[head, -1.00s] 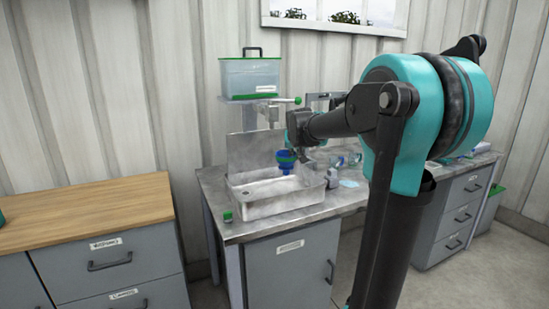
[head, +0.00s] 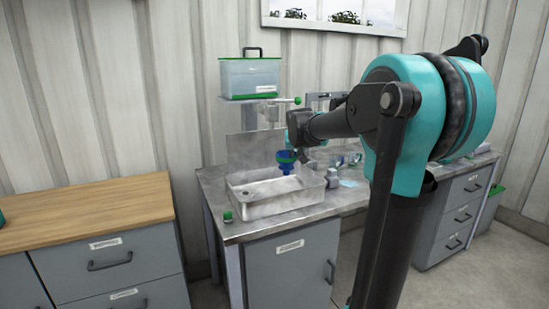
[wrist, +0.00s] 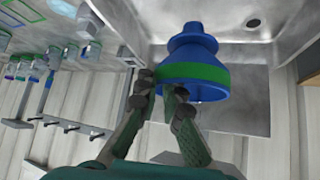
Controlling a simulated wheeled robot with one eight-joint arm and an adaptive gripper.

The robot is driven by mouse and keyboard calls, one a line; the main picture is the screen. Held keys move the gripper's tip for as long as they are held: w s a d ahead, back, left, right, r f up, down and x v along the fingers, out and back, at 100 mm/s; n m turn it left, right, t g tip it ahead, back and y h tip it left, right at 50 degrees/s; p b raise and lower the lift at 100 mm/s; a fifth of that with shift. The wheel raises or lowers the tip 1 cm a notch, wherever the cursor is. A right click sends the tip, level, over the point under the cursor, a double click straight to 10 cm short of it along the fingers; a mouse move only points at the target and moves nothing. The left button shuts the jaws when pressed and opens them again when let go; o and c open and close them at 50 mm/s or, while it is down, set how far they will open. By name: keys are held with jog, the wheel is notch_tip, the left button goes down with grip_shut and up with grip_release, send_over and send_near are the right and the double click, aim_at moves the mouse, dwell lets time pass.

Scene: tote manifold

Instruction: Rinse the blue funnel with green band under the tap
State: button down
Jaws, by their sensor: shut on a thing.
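The blue funnel with green band (head: 286,160) is in my gripper, above the sink basin (head: 262,209). In the wrist view the funnel (wrist: 192,50) shows its green band across the wide part and its narrow spout pointing to the picture's top. My gripper (wrist: 166,88) is shut on the funnel's wide part near the rim. The tap (head: 296,101), with a green-ended lever, is behind and above the funnel in the head view. I cannot make out any water running. The arm hides part of the bench behind the gripper.
A clear tote with green lid (head: 250,80) stands on a raised shelf behind the basin. A small green-topped item (head: 228,216) is at the bench's front left. Several small items lie right of the basin. A wooden-topped cabinet (head: 85,214) stands left, its top mostly clear.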

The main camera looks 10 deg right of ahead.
dwell(0.3)
jog(key=s+d+r, duration=0.1)
jog(key=s+r, duration=0.3)
jog(key=shift+s+d, duration=0.3)
jog(key=shift+s, duration=0.05)
jog(key=shift+s, duration=0.1)
dwell(0.6)
